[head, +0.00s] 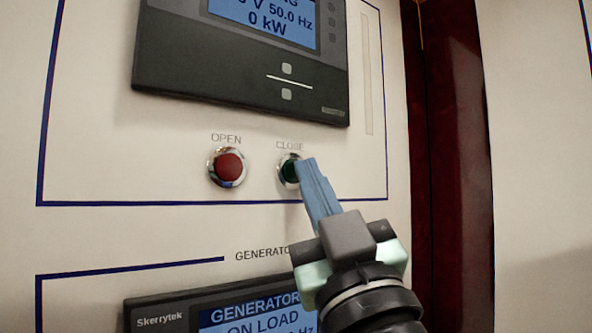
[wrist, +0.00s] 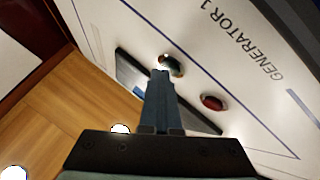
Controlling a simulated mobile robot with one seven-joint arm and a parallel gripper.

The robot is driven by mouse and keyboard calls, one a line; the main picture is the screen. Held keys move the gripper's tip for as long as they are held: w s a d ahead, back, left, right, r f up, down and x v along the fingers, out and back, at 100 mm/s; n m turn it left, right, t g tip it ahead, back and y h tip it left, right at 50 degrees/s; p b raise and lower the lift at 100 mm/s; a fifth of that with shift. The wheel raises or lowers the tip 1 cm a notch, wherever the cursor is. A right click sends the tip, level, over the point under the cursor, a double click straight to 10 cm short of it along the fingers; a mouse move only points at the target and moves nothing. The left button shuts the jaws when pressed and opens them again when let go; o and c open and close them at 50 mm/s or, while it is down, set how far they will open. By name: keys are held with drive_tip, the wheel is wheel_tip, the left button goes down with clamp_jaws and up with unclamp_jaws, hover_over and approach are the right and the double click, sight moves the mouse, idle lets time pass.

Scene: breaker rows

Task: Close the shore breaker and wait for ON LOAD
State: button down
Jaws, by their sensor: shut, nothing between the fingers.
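The green CLOSE button (head: 287,171) sits in a chrome ring on the upper panel, right of the red OPEN button (head: 228,167). My gripper (head: 306,166) is shut and empty, its blue fingertips at the right edge of the green button and partly covering it. In the wrist view the fingertips (wrist: 160,74) lie beside the green button (wrist: 174,66); I cannot tell whether they touch it. The upper display (head: 262,20) is cut off at the top; it shows a word ending in "NG", "50.0 Hz" and "0 kW". No shore label is in view.
Below, a second panel labelled GENERATOR has a Skerrytek display (head: 250,313) reading "GENERATOR" and "ON LOAD". My arm hides part of it. A dark red vertical strip (head: 450,130) stands right of the panels. The wrist view shows a wooden floor (wrist: 75,110).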

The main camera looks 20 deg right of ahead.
drive_tip(key=shift+s+d, duration=0.2)
drive_tip(key=shift+s, duration=0.4)
drive_tip(key=s, duration=0.1)
drive_tip(key=s+d, duration=0.1)
drive_tip(key=s, duration=0.1)
drive_tip(key=s+b, duration=0.1)
drive_tip(key=shift+s+d, duration=0.35)
drive_tip(key=shift+f, duration=0.1)
idle(0.5)
drive_tip(key=s+a+f+m+b, duration=0.1)
drive_tip(key=a+f+m, duration=0.1)
drive_tip(key=a, duration=0.5)
drive_tip(key=s+a+f+m+h+b, duration=0.1)
drive_tip(key=s+a+f+m, duration=0.1)
drive_tip(key=a, duration=0.5)
drive_tip(key=shift+s+a+f+t, duration=0.15)
drive_tip(key=shift+a+f+t, duration=0.2)
drive_tip(key=shift+f, duration=0.5)
idle(0.7)
